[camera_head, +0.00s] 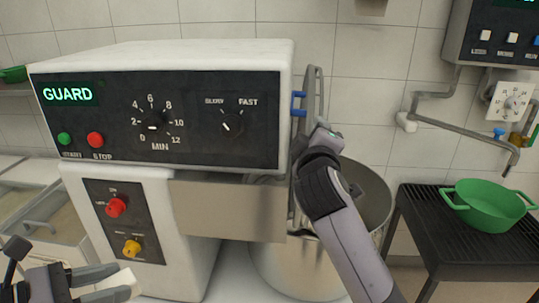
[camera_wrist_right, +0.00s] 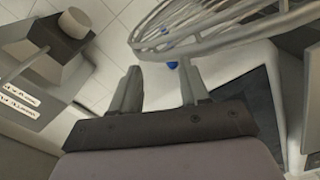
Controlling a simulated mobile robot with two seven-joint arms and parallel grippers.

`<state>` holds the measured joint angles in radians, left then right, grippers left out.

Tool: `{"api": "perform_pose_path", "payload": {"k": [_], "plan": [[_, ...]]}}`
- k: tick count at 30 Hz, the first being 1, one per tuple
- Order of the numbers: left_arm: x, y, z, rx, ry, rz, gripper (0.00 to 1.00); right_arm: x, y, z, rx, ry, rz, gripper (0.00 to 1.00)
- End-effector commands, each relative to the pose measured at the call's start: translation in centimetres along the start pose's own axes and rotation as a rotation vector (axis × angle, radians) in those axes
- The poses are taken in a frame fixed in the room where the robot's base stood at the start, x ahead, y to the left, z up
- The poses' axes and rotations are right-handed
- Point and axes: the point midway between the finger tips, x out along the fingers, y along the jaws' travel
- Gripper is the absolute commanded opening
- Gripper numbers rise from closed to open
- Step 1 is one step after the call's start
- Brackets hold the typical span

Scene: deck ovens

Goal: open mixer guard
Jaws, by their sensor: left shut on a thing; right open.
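The mixer (camera_head: 220,55) is a white machine with a black panel, and its display reads GUARD. The wire guard (camera_head: 314,85) stands upright, nearly edge-on, at the right end of the mixer head above the steel bowl (camera_head: 369,188). Blue parts (camera_head: 298,98) show beside it. In the right wrist view the guard's curved bars (camera_wrist_right: 230,25) cross the top. My right gripper (camera_wrist_right: 160,90) is open and empty just short of the bars; its fingertips are hard to see in the head view. My left gripper (camera_head: 117,282) is shut on a small pale object at the lower left.
A green pot (camera_head: 488,205) sits on a dark rack (camera_head: 455,243) at the right. A pipe with a tap (camera_head: 465,130) and a control box (camera_head: 498,40) are on the tiled wall. A red knob (camera_head: 116,207) and a yellow knob (camera_head: 132,248) are on the mixer's column.

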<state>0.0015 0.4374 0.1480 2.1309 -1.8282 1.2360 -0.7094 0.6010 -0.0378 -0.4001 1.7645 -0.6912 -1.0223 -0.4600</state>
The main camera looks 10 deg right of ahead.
Motion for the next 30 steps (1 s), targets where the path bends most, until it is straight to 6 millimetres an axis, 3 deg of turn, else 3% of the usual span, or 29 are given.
{"api": "perform_pose_path", "payload": {"k": [30], "plan": [[-0.7,0.0,1.7,0.0,-0.001,0.0,0.17,-7.2,0.0,0.0,0.0,0.001,-0.001,0.45]]}}
